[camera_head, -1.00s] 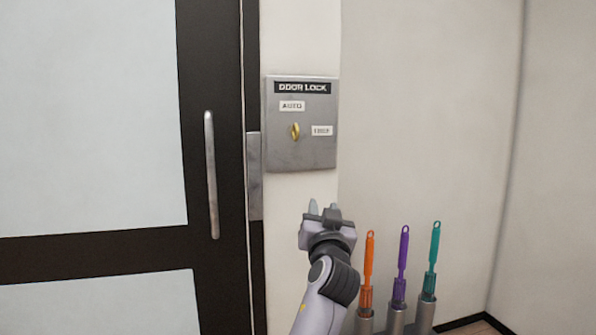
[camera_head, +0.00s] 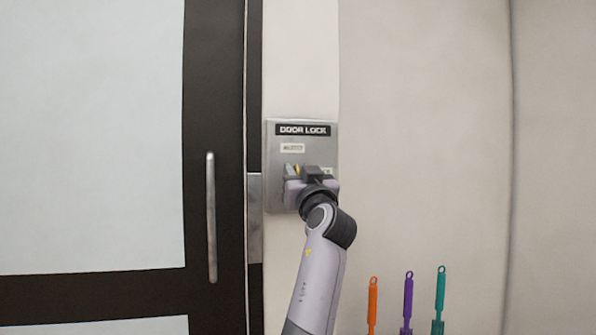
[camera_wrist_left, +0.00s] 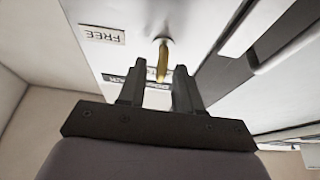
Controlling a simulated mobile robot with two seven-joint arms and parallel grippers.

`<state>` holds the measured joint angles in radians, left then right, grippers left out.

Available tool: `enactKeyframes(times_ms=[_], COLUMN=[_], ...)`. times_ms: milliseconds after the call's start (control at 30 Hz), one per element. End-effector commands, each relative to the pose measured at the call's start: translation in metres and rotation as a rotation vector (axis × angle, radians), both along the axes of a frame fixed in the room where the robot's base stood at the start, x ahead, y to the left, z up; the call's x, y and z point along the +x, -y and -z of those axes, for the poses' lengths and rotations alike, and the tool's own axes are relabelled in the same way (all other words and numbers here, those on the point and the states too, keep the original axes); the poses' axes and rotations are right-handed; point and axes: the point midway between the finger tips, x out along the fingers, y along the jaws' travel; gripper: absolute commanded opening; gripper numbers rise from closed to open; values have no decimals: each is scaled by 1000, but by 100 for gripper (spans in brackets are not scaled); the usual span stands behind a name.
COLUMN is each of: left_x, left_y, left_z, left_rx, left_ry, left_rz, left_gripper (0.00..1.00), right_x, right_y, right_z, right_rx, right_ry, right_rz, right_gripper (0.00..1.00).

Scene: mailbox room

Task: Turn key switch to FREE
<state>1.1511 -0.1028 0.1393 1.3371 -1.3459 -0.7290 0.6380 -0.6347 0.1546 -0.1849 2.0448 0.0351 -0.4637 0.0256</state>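The silver door lock plate (camera_head: 276,150) is on the wall beside the door, with a DOOR LOCK heading and an AUTO label (camera_head: 292,148). My left gripper (camera_head: 302,170) is in front of the plate and hides much of its lower part. In the left wrist view, the brass key (camera_wrist_left: 162,62) sticks out of the plate between the two fingertips of my left gripper (camera_wrist_left: 158,80). The fingers are apart, with a gap showing on each side of the key. The FREE label (camera_wrist_left: 102,35) shows upside down, to the left of the key. My right gripper is out of view.
A dark-framed door with a long vertical handle (camera_head: 211,218) is to the left of the plate. Orange (camera_head: 373,300), purple (camera_head: 408,300) and teal (camera_head: 440,295) long-handled tools stand at the lower right. The wall to the right of the plate is bare.

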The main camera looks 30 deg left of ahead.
Motion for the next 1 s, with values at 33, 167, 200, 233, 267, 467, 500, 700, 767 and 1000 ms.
enactKeyframes(times_ms=[33, 167, 200, 233, 267, 467, 500, 700, 767, 1000], left_x=[2, 4, 4, 4, 4, 4, 4, 4, 4, 5], left_y=[-3, -6, -6, -6, -6, -6, -6, -6, -6, -5], left_z=[-1, -3, -3, -3, -3, -2, -2, -2, -3, -5], left_rx=[0, 0, 0, 1, 1, 1, 0, 1, 3, 50], left_ry=[-2, 0, 0, -1, -1, -1, 0, -2, -5, -62], left_rz=[-2, -1, -1, 0, 0, 0, 0, 0, 0, 1], left_gripper=[34, 34, 34, 34, 34, 11, 0, 0, 0, 0], right_x=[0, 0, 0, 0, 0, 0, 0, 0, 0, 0], right_y=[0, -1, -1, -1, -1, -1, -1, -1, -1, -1], right_z=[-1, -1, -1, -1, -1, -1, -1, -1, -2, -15], right_rx=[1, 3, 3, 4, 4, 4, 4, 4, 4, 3], right_ry=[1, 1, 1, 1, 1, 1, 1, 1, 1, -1], right_rz=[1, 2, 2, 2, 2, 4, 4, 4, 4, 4], right_gripper=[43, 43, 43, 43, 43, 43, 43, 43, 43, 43])
